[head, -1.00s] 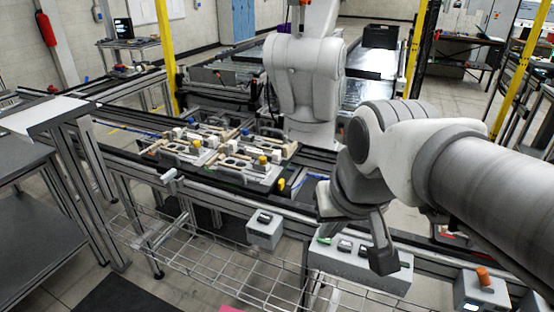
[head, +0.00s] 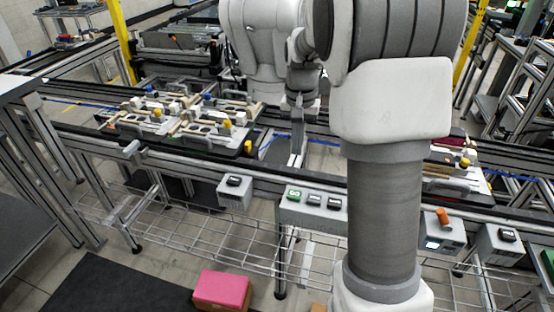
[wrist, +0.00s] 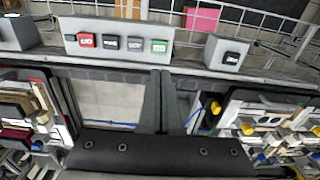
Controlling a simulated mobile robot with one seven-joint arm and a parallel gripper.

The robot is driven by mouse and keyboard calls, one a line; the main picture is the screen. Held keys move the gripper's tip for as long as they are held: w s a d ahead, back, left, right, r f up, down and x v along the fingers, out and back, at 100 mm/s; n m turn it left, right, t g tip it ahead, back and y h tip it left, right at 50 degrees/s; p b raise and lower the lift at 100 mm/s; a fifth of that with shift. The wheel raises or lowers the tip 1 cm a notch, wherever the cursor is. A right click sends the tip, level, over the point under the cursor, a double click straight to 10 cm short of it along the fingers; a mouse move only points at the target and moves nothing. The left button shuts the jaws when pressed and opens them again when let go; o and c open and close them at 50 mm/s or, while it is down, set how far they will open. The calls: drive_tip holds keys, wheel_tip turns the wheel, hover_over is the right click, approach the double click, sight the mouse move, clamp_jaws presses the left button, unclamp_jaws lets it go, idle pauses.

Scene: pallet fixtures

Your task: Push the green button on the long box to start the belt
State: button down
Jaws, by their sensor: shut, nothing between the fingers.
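The long grey box (head: 312,205) is fixed to the front rail of the belt line. Its green button (head: 295,194) is at the left end, with dark buttons to its right; my arm covers the right end. In the wrist view the long box (wrist: 117,56) appears the other way round, with the green button (wrist: 159,46) at the right and a red button (wrist: 86,41) at the left. My gripper (head: 295,163) points down behind the box, over the belt, apart from the button. In the wrist view my gripper (wrist: 161,72) is shut and empty.
Pallets with fixtures (head: 185,118) sit on the belt left of my gripper. A small one-button box (head: 234,192) is left of the long box. A box with an orange knob (head: 441,232) is to the right. A wire tray (head: 180,225) and a pink box (head: 222,289) are below.

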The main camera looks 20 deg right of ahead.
sight(295, 194)
drive_tip(key=shift+w+d+f, duration=0.35)
drive_tip(key=shift+w+f, duration=0.1)
drive_tip(key=shift+f, duration=0.15)
drive_tip(key=shift+f, duration=0.15)
wheel_tip(295, 194, down, 14)
drive_tip(key=shift+r+b, duration=0.1)
drive_tip(key=shift+b, duration=0.4)
drive_tip(key=shift+f+b, duration=0.45)
drive_tip(key=shift+f, duration=0.2)
drive_tip(key=shift+s+f, duration=0.25)
drive_tip(key=shift+f, duration=0.1)
drive_tip(key=shift+a, duration=0.1)
wheel_tip(295, 194, up, 15)
drive_tip(key=p, duration=0.3)
drive_tip(key=shift+w, duration=0.25)
